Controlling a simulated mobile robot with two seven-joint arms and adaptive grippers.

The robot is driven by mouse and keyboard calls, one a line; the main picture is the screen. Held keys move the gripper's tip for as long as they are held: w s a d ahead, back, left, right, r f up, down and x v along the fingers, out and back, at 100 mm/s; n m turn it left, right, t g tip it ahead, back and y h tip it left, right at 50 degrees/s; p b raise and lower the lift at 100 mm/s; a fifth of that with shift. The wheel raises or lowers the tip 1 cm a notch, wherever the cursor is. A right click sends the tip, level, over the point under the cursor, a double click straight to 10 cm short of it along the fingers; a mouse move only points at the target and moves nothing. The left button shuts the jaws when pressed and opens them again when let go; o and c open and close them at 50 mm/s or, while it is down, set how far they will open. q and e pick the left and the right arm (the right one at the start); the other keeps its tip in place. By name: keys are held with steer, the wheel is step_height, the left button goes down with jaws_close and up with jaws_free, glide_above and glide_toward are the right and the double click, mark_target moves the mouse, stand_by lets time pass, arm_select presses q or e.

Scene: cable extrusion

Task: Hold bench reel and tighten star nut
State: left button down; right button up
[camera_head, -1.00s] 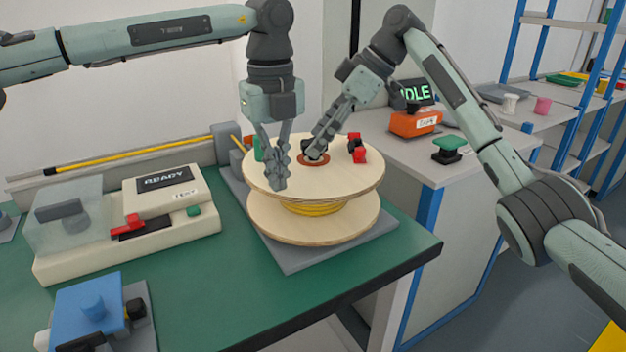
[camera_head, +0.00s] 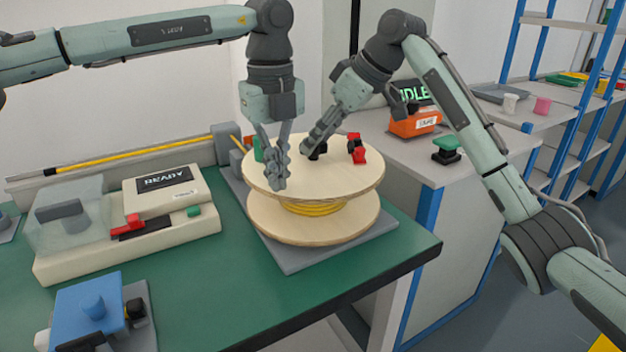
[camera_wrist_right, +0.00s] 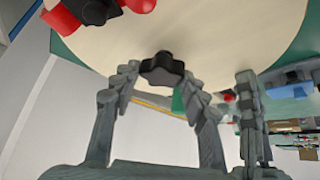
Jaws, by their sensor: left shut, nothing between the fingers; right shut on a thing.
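The bench reel (camera_head: 350,178) has two pale wooden flanges with yellow cable (camera_head: 313,208) between them and stands on a grey base plate (camera_head: 300,262). The black star nut (camera_head: 318,152) is at the middle of the upper flange; it also shows in the right wrist view (camera_wrist_right: 162,68). My right gripper (camera_head: 306,155) is shut on the star nut, with its fingers on either side of it. My left gripper (camera_head: 278,184) is shut and empty, pointing down at the left front of the upper flange. I cannot tell whether it touches the wood.
A red and black clamp (camera_head: 357,150) sits on the flange's right side, and a green part (camera_head: 258,149) at its left. A cream machine reading READY (camera_head: 165,180) stands left, a blue device (camera_head: 90,300) at front left. The green bench (camera_head: 215,270) is clear in front.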

arm_select(q)
steer(key=shift+f, duration=0.35)
arm_select(e)
steer(key=o, duration=0.6)
steer(key=shift+w+m+t, duration=0.1)
steer(key=shift+m+t, duration=0.2)
steer(key=shift+m, duration=0.4)
steer(key=o, duration=0.5)
steer(key=shift+w+f, duration=0.1)
steer(key=shift+r, duration=4.05)
arm_select(q)
steer(key=shift+w+r+p, duration=0.2)
steer(key=shift+r+p, duration=0.2)
steer(key=shift+r, duration=0.55)
arm_select(e)
steer(key=shift+w+r, duration=0.15)
steer(key=shift+w, duration=0.05)
arm_select(q)
step_height(320, 180, up, 2)
steer(key=shift+r, duration=0.15)
arm_select(e)
steer(key=shift+s, duration=0.1)
arm_select(q)
steer(key=shift+r, duration=1.05)
